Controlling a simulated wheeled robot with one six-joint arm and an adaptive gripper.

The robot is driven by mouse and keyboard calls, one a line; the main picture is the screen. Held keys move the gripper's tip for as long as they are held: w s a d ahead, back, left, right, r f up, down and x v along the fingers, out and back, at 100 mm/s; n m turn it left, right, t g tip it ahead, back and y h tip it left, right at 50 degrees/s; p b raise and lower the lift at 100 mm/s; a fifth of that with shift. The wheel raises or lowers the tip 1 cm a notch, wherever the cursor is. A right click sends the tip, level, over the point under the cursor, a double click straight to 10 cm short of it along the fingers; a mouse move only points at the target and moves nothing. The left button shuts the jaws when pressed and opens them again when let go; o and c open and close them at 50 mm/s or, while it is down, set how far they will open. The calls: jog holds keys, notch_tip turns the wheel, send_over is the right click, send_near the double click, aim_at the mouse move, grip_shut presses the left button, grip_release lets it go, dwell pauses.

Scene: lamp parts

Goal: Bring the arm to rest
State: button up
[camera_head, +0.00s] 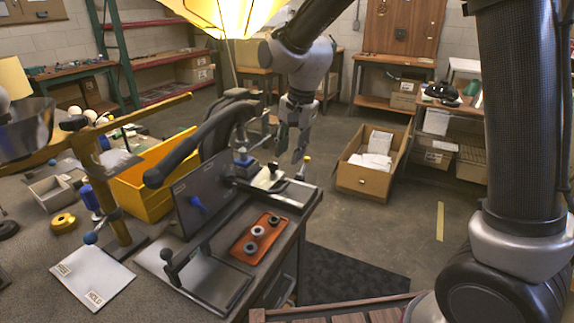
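My arm comes in from the right edge and bends over at the top of the picture. My gripper (290,152) points down above the right end of the workbench (292,232). Its two fingers show a gap with nothing visible between them, and it looks open. I cannot tell whether the fingers touch anything. A yellow lamp shade (228,14) shows at the top, close to my arm.
An orange tray (258,238) with several rings lies on the bench. An upright dark panel (203,205), a yellow bin (150,178) and a brass-coloured stand (108,190) are to the left. A cardboard box (362,182) stands on the floor; the floor right of the bench is mostly clear.

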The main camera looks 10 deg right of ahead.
jog(key=shift+s+d+r, duration=0.1)
jog(key=shift+d+r, duration=0.1)
jog(key=shift+r, duration=0.4)
jog(key=s+d+r+n+t, duration=0.1)
jog(key=s+d+r+n, duration=0.2)
jog(key=s+d, duration=0.9)
jog(key=s+d+r+n+t+h, duration=0.1)
jog(key=s+d+r, duration=0.5)
jog(key=s+d, duration=0.6)
jog(key=d+n+t, duration=0.1)
jog(key=d+n, duration=0.1)
jog(key=d, duration=0.2)
jog(key=shift+s+r+n+h, duration=0.15)
jog(key=shift+s+n+h, duration=0.15)
jog(key=shift+s+n, duration=0.1)
